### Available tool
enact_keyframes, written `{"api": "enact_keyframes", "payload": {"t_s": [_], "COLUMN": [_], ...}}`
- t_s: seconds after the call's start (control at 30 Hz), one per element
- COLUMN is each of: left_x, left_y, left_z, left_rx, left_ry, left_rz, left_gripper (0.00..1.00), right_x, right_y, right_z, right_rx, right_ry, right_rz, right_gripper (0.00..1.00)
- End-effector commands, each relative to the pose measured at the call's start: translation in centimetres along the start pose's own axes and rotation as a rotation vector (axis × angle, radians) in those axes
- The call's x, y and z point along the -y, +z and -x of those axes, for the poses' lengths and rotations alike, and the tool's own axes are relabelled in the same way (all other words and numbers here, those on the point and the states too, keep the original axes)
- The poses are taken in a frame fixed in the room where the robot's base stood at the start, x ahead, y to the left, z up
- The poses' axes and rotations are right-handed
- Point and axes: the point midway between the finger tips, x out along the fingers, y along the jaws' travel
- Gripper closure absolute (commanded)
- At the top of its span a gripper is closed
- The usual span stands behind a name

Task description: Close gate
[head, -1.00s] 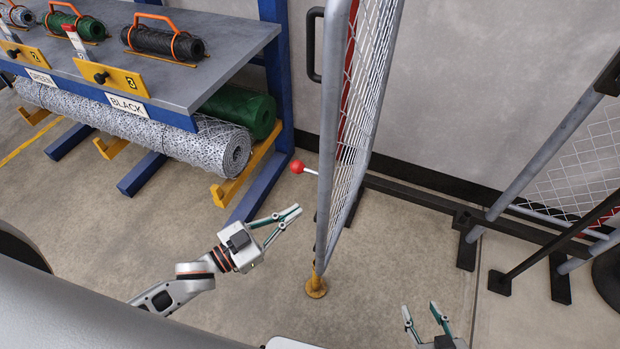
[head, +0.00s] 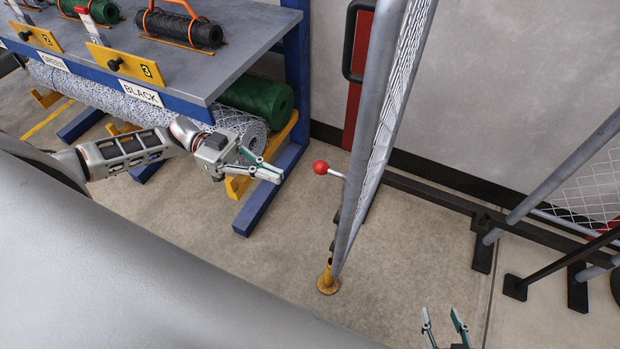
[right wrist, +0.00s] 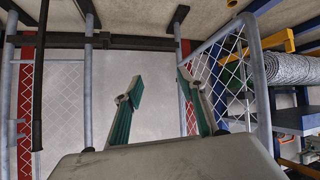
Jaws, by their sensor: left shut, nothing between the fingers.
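The gate also shows at the right of the right wrist view (right wrist: 228,68). My left gripper (head: 277,177) is shut and empty, left of the red ball and apart from it, in front of the bench. My right gripper (head: 444,318) is low in the head view, right of the gate's foot. Its fingers are spread and empty in the right wrist view (right wrist: 158,92).
A bench (head: 222,75) with mesh rolls stands at the left, its blue leg (head: 270,190) close to my left gripper. A fixed fence frame (head: 560,170) with dark feet stands at the right. The floor between gate and fence is clear.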

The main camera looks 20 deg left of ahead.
Motion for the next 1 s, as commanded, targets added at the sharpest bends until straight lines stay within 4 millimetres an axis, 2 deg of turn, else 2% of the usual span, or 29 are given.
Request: {"api": "enact_keyframes", "payload": {"t_s": [0.27,0.6,0.8,1.0], "left_x": [-0.1,0.0,0.0,0.0], "left_y": [-0.4,-0.3,-0.2,-0.1], "left_z": [-4.7,-11.0,-13.1,-13.7], "left_rx": [-0.007,-0.006,-0.005,-0.003], "left_ry": [0.002,0.001,-0.001,-0.001], "left_rz": [-0.005,-0.004,-0.003,-0.002], "left_gripper": [1.00,1.00,1.00,1.00], "right_x": [-0.2,-0.1,-0.1,-0.2], "right_y": [-1.5,-2.1,-2.5,-2.7], "right_z": [0.6,1.2,1.4,1.5], "right_rx": [-0.014,-0.008,-0.010,-0.013], "right_ry": [0.000,-0.004,-0.003,-0.003], "right_rz": [-0.010,-0.010,-0.009,-0.009], "right_gripper": [0.60,0.60,0.60,0.60]}}
